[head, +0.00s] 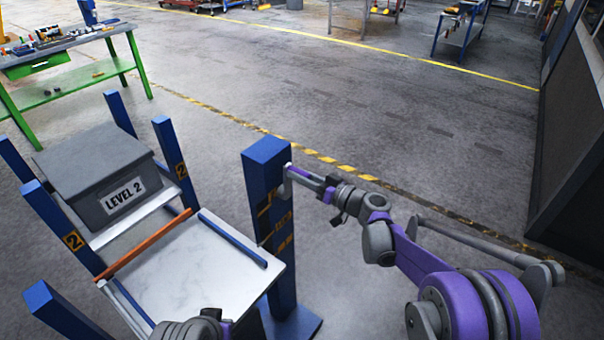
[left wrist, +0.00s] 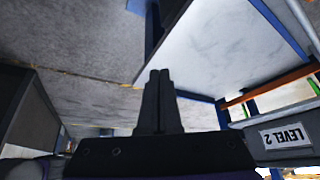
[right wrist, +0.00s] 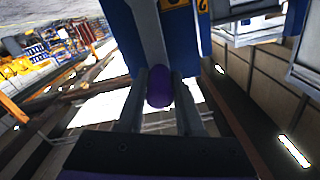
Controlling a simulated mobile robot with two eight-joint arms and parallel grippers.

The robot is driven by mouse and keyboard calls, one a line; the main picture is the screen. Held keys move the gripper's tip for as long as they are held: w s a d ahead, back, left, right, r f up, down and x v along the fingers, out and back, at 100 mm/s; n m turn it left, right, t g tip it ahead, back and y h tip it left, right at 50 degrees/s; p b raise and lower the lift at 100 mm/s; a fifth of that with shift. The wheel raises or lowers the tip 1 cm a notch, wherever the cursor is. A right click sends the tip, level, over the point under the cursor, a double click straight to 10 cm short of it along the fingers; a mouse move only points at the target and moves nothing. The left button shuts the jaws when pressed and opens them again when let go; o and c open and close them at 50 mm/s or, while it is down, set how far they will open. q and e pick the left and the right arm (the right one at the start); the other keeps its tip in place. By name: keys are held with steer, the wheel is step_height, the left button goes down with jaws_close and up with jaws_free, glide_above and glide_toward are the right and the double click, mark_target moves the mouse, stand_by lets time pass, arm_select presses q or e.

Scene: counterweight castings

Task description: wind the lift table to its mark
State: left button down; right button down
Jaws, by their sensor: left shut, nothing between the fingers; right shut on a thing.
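The lift table's pale top (head: 190,275) lies beside a blue column (head: 268,200) with yellow-and-black markings. A blue rail (head: 232,238) and an orange bar (head: 145,243) edge the top. My right gripper (head: 299,177) is at the column's crank (head: 287,182). In the right wrist view, its fingers (right wrist: 160,100) are shut on the crank's purple knob (right wrist: 160,87), at the end of a grey crank arm (right wrist: 147,30). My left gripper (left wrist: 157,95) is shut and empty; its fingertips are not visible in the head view. I cannot read the table's height against a mark.
A grey box (head: 95,170) labelled LEVEL 2 stands beyond the orange bar, between blue posts (head: 175,160) with yellow "2" plates (head: 73,240). A green workbench (head: 70,78) stands at the back left. A dark cabinet (head: 575,150) is at the right. The floor between is clear.

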steer(key=shift+s+a+f, duration=0.1)
steer(key=shift+s+a, duration=0.1)
steer(key=shift+s, duration=0.05)
steer(key=c, duration=1)
jaws_free()
steer(key=o, duration=0.4)
arm_select(q)
steer(key=shift+s+a, duration=0.1)
steer(key=shift+s, duration=0.05)
arm_select(e)
steer(key=shift+d, duration=0.1)
steer(key=shift+d, duration=0.2)
arm_select(q)
steer(key=shift+s+f+b, duration=0.35)
steer(key=shift+f+b, duration=0.3)
steer(key=shift+f, duration=0.25)
arm_select(e)
steer(key=v, duration=1)
steer(key=shift+s+d, duration=0.1)
steer(key=shift+s, duration=0.15)
